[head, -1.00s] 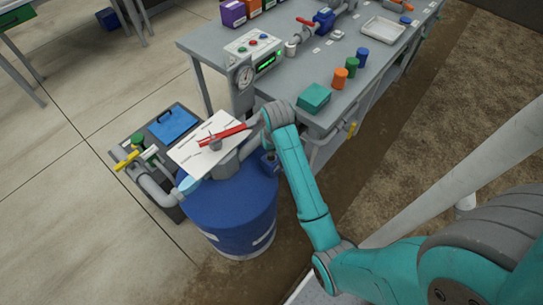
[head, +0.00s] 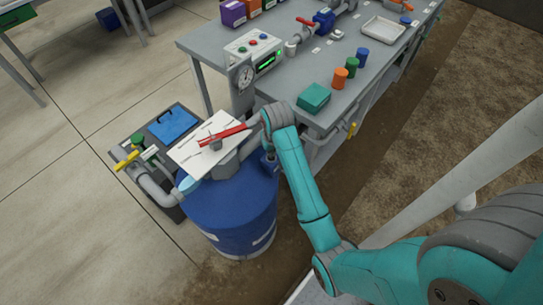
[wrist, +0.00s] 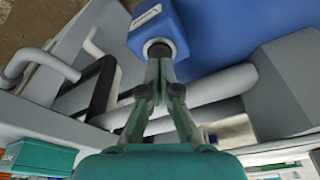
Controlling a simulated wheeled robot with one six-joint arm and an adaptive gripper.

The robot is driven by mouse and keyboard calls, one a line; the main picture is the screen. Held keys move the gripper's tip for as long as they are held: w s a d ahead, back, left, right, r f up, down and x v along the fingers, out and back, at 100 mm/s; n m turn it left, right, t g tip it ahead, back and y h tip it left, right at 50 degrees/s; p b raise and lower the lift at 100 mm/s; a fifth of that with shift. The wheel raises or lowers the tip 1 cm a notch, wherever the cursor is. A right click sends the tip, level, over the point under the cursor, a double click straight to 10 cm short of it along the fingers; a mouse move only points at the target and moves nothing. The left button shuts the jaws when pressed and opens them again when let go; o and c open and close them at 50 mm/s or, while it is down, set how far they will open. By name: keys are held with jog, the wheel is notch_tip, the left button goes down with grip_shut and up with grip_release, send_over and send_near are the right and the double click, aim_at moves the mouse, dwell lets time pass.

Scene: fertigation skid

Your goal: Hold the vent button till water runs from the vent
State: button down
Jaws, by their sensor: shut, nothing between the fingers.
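In the wrist view a blue vent block (wrist: 172,22) carries a white label and a round grey button (wrist: 158,47) on its near face. My gripper (wrist: 160,62) is shut and empty, its fingertips together at the button. They overlap the button's lower edge; whether they press it in I cannot tell. In the head view the small blue block (head: 270,164) shows beside the blue drum (head: 225,210), and my fingers are hidden behind my arm. I see no running water in either view.
A white panel (head: 195,152) with a red lever (head: 223,135) stands over the drum, with grey pipes around it. A teal box (head: 313,98) and several coloured caps stand on the bench near my arm.

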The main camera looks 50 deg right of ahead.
jog(key=shift+f, duration=0.8)
dwell(4.7)
jog(key=shift+r, duration=3.55)
